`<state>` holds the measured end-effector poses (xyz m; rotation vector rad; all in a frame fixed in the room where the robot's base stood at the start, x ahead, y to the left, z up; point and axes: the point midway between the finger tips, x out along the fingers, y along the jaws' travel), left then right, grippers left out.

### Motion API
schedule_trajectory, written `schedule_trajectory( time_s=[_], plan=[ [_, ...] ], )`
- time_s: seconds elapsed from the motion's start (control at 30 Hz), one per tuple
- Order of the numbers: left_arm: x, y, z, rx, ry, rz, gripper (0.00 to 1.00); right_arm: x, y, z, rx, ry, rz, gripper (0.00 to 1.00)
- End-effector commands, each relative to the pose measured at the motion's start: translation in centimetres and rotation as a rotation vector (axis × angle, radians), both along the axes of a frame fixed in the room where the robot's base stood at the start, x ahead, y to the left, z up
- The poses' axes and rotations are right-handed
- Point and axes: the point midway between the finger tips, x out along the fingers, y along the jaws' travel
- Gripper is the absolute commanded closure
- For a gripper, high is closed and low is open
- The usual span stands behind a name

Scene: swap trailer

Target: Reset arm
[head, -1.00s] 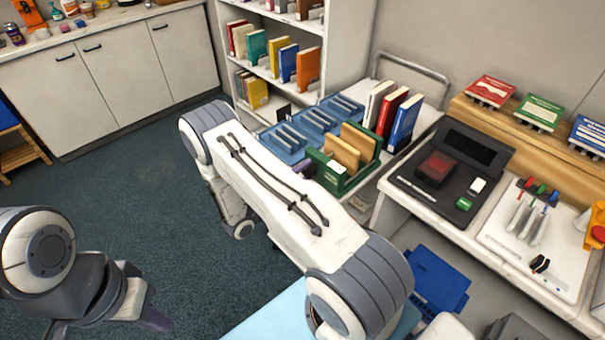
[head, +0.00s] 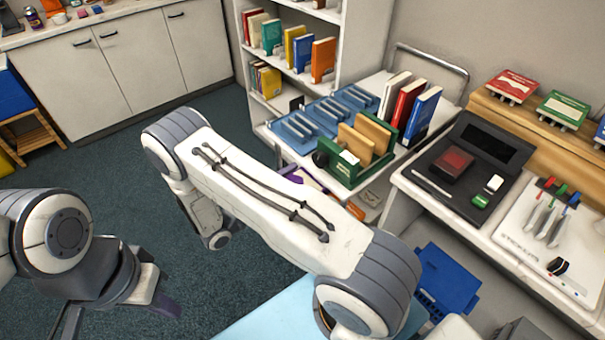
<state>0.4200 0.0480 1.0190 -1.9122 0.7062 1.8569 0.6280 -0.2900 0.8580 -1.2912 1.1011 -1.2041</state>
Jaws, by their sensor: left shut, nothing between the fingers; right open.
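My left arm comes in at the lower left. Its gripper (head: 162,300) points down and to the right over the dark floor, low in the head view; its fingers look shut with nothing held. My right arm's large white-and-grey link crosses the middle of the head view from lower right to upper left. Its far joint bends downward, and the rest of the arm passes behind the link. The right gripper is hidden there. I cannot see anything held by it.
A cart holds blue racks (head: 318,122), a green box (head: 345,174) with tan books, and upright books (head: 420,117). Right of it, a desk carries a black device (head: 440,180) and a white tool board (head: 520,247). A blue bin (head: 447,280) sits below. Floor (head: 105,172) is open at left.

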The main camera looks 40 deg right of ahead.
Motion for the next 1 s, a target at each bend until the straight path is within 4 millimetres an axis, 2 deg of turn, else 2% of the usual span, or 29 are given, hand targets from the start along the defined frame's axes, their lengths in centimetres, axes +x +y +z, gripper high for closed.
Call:
schedule_trajectory(
  time_s=[0.17, 0.7, 0.87, 1.0],
  plan=[
    [0.0, 0.0, -0.3, 0.000, 0.000, 0.000, 1.00, -0.1, 1.2, -0.1, 0.000, -0.002, -0.001, 0.05],
    [0.0, 0.0, -0.2, 0.000, 0.000, 0.000, 1.00, -0.2, 1.3, 0.1, 0.006, -0.011, -0.005, 0.05],
    [0.0, 0.0, -0.1, 0.000, 0.000, 0.000, 1.00, -1.0, 2.3, 2.5, 0.089, -0.169, -0.067, 0.05],
    [0.0, 0.0, 0.0, 0.000, 0.000, 0.000, 1.00, -3.5, 4.5, 5.8, 0.245, -0.471, -0.206, 0.05]
  ],
)
